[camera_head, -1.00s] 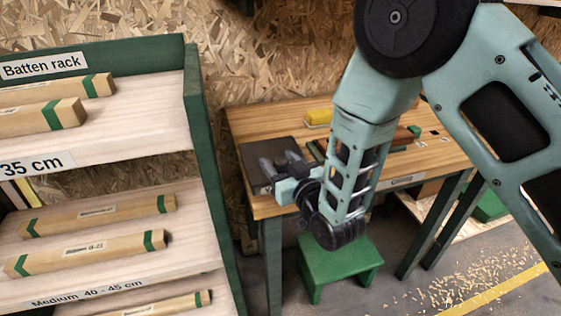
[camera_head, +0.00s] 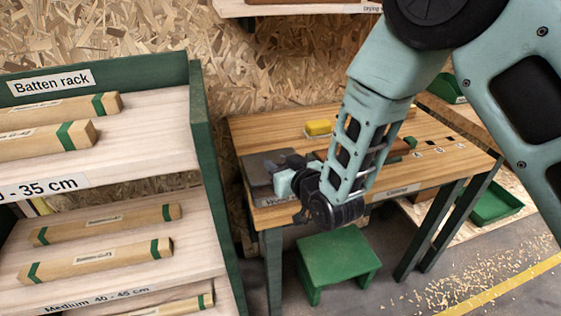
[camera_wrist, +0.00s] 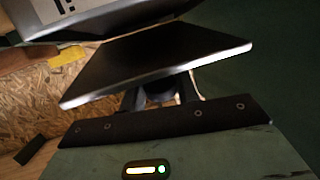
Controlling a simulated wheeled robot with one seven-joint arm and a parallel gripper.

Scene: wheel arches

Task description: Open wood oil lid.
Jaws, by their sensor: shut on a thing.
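The wood oil box (camera_head: 258,178) is dark grey and sits at the left end of the wooden workbench, with a label on its front that is partly covered. Its lid (camera_head: 262,160) is a dark flat top; I cannot tell whether it is raised. My gripper (camera_head: 291,165) is at the box's right side. In the wrist view a dark flat plate (camera_wrist: 155,62), seemingly the lid, lies tilted across the view in front of my gripper (camera_wrist: 163,92). My gripper is shut on it, but the contact is mostly hidden.
The workbench (camera_head: 435,165) holds a yellow block (camera_head: 318,127) behind my arm. A green stool (camera_head: 338,263) stands in front. The batten rack (camera_head: 203,165) is close on the left. Wood shavings (camera_head: 470,290) lie on the floor at right.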

